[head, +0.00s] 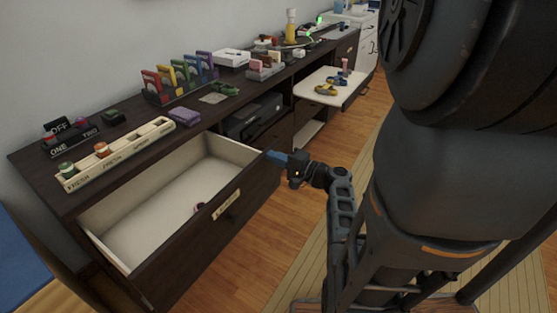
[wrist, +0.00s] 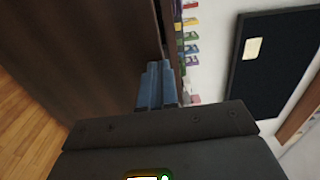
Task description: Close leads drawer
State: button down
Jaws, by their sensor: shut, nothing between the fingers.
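The drawer (head: 172,255) at the left of the dark wooden cabinet is pulled well out, with its white inside in view. Its front carries a pale label (head: 227,205), too small to read surely, and a dark knob. A small dark and pink item (head: 200,208) lies inside near the front. My gripper (head: 276,157) is shut and empty, with its blue fingers at the right end of the drawer front's top edge. In the wrist view the blue fingers (wrist: 157,85) are together beside the dark wood panel; whether they touch it I cannot tell.
The cabinet top holds a labelled tray (head: 115,153), coloured upright holders (head: 180,78) and several small items. A pull-out shelf (head: 330,84) with tools sticks out farther right. Wooden floor (head: 262,225) is clear in front of the drawer.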

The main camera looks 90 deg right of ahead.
jog(key=b+x, duration=0.9)
jog(key=x, duration=1.2)
jog(key=shift+w, duration=0.4)
